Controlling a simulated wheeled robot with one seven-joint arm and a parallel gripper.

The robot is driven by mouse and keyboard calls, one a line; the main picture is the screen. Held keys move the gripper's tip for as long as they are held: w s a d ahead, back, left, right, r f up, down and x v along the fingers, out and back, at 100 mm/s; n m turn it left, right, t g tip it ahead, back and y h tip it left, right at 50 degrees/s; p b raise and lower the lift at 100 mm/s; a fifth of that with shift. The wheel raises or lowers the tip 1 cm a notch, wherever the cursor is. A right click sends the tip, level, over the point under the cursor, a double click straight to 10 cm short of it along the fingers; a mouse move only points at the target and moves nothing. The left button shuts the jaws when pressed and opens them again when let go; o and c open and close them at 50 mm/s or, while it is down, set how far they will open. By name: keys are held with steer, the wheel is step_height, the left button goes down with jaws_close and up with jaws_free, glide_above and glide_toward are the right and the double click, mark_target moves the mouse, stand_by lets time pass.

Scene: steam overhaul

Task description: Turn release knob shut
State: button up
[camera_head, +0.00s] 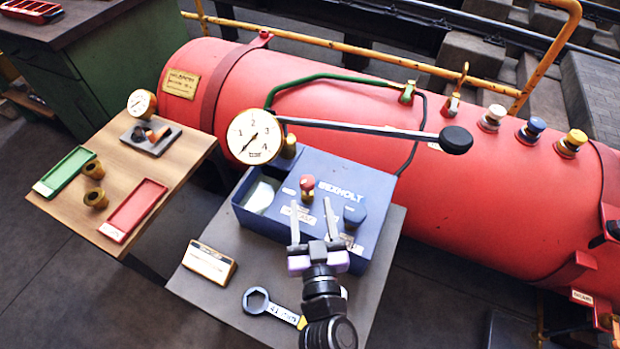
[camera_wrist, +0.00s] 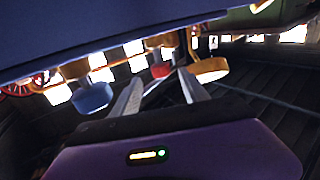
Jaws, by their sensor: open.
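A blue box (camera_head: 335,175) lettered REXHOLT stands on the small grey table. A red knob (camera_head: 307,183) and a blue knob (camera_head: 354,214) are on its top. I cannot read which label marks the release knob. My gripper (camera_head: 311,202) is open, its fingers pointing over the box on either side of the red knob's line. In the wrist view a blue knob (camera_wrist: 92,97) is left of the fingers (camera_wrist: 160,78), a red knob (camera_wrist: 160,70) shows between the tips, farther off, and a yellow knob (camera_wrist: 208,70) is by the right finger. I see no contact.
A long lever with a black grip (camera_head: 455,139) reaches right above the box. A large gauge (camera_head: 255,136) stands behind the box. A ring spanner (camera_head: 270,307) and a sign block (camera_head: 209,262) lie on the grey table (camera_head: 190,288). The red boiler (camera_head: 480,200) is behind.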

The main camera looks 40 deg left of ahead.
mark_target(308, 190)
steer(key=x, duration=0.7)
steer(key=shift+a, duration=0.1)
steer(key=shift+b, duration=0.35)
jaws_close()
